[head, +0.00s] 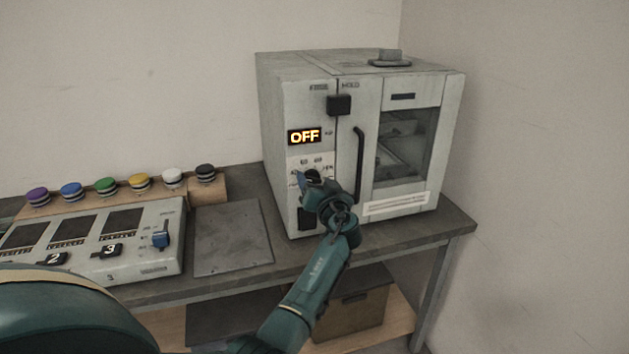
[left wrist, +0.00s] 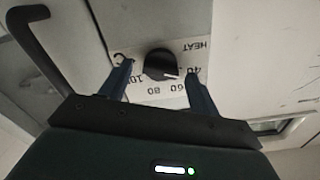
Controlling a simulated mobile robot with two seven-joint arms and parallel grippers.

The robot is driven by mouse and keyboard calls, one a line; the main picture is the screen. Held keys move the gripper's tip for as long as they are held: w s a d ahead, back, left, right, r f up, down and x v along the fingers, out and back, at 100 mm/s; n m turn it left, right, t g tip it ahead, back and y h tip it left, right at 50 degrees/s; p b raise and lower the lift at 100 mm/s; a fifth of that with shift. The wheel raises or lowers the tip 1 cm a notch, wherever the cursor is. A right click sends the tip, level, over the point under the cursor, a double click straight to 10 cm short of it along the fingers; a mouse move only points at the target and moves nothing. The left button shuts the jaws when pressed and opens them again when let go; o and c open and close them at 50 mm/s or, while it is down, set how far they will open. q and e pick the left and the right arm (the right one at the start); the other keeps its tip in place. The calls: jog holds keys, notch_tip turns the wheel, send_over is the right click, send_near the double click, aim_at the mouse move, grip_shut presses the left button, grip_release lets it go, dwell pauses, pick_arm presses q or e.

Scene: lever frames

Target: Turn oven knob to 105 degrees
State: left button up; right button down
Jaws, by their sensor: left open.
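The oven (head: 360,140) is a pale grey box on the bench, with a lit display (head: 304,136) reading OFF on its left panel. In the left wrist view the oven knob (left wrist: 158,63) is black and round, with a short white mark toward the 40 on its dial plate (left wrist: 165,98). My left gripper (head: 310,182) is at the lower left panel and hides the knob in the head view. In the left wrist view its two fingers (left wrist: 158,72) are open, one on each side of the knob, with gaps visible. My right gripper is not in view.
A black door handle (head: 357,165) runs down the oven door close to my gripper, and it also shows in the left wrist view (left wrist: 38,45). Left on the bench are a flat grey plate (head: 233,238), a control box (head: 150,262) and several coloured buttons (head: 105,187).

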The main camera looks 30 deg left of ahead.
pick_arm(q)
jog(key=c, duration=0.8)
jog(key=shift+c, duration=0.9)
